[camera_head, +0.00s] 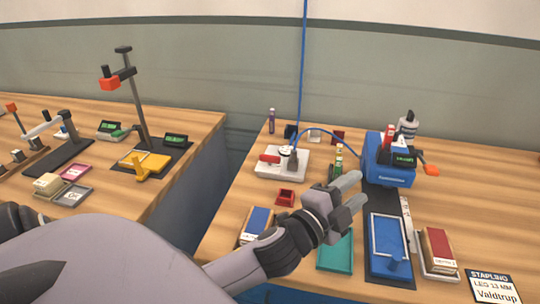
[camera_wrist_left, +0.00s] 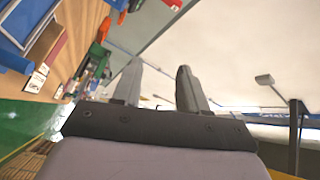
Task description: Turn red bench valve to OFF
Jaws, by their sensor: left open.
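The red bench valve handle (camera_head: 270,158) lies on a pale plate (camera_head: 266,172) at the back left of the right-hand bench, beside a round gauge-like part. A blue hose runs from this unit to the blue machine. My left gripper (camera_head: 355,190) is open and empty, above the bench, to the right of and nearer than the valve, and apart from it. Its two fingers (camera_wrist_left: 160,75) also show in the left wrist view, with nothing between them. I cannot make out the valve in the left wrist view. My right gripper is not in view.
The blue stapling machine (camera_head: 388,165) stands behind my left gripper.

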